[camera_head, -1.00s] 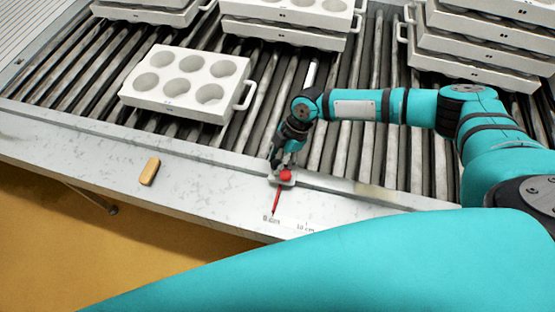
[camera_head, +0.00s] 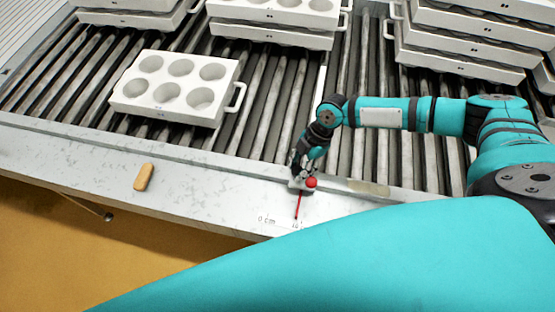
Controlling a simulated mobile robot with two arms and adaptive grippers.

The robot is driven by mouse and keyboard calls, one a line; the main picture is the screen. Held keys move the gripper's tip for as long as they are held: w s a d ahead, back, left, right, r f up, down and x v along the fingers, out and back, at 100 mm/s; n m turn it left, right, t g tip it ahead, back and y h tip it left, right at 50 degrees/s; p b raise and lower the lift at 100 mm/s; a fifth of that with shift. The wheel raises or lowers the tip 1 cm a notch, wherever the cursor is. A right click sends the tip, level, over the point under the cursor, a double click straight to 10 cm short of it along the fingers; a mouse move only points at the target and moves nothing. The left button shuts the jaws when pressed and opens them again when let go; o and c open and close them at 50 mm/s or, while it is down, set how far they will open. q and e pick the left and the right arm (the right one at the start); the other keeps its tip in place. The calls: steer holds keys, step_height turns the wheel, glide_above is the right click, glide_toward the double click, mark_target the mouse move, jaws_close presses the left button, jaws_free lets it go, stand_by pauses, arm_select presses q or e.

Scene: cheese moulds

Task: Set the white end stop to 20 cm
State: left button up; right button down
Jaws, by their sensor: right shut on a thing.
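The white end stop (camera_head: 322,88) is a narrow pale bar lying along the rollers, partly hidden behind my right arm. At the table's front rail is its small carriage with a red knob (camera_head: 312,182). A thin red pointer (camera_head: 298,206) runs from it toward the printed scale (camera_head: 267,220). The pointer's tip is close to the 10 cm mark; the scale further right is hidden behind my teal arm part. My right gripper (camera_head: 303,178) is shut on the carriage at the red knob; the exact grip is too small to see. My left gripper is not in view.
A white cheese mould (camera_head: 178,87) with several round hollows sits on the roller conveyor (camera_head: 262,118) at left. Stacked moulds stand at the back (camera_head: 275,28) and right (camera_head: 455,55). A tan wooden-looking block (camera_head: 144,177) lies on the front ledge (camera_head: 90,165).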

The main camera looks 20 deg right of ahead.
steer(key=s+d, duration=0.2)
steer(key=d, duration=0.1)
steer(key=s+d, duration=0.2)
steer(key=d, duration=0.1)
steer(key=s+d, duration=0.2)
steer(key=d, duration=0.1)
steer(key=shift+s+d, duration=0.3)
steer(key=shift+d, duration=0.1)
steer(key=c, duration=1.2)
jaws_free()
steer(key=shift+r, duration=0.25)
steer(key=v, duration=1.1)
steer(key=shift+w+d+r, duration=0.1)
steer(key=shift+r, duration=0.25)
